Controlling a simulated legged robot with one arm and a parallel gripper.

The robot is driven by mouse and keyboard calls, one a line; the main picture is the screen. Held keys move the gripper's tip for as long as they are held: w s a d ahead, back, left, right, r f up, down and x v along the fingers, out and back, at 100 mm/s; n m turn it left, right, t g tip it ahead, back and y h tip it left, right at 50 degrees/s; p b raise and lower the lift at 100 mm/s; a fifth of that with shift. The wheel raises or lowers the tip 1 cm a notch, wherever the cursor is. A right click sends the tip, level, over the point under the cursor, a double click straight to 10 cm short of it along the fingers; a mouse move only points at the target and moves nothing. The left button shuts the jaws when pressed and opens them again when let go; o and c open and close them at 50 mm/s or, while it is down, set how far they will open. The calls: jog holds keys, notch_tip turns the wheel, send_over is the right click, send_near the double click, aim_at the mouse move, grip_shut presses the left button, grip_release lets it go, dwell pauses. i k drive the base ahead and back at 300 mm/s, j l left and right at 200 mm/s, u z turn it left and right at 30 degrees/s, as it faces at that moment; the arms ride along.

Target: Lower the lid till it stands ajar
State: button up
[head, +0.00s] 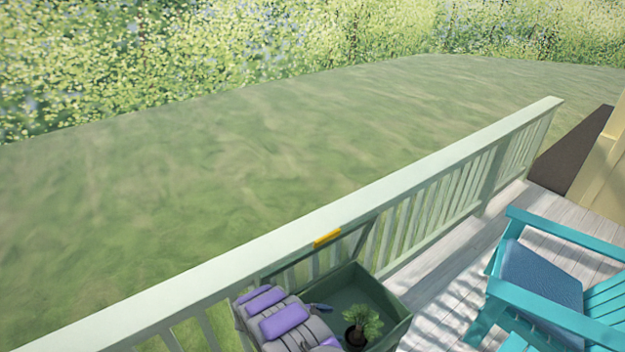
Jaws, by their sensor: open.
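A green box (390,302) stands open on the deck against the railing, in the lower middle of the head view. Its lid (352,243) is raised and leans back by the railing, with a yellow handle (327,238) on its upper edge. My grey and purple arm covers the box's left part. My gripper (262,299), at the arm's far end, is open, left of and below the handle and apart from it. Its fingertips are hard to make out.
A pale railing (450,160) runs along the deck behind the box. A turquoise chair (530,312) with a blue cushion (540,283) stands to the right. A strip of plank deck (445,290) between box and chair is bare. Grass lies beyond the railing.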

aim_at(323, 242)
jog(key=k, duration=0.95)
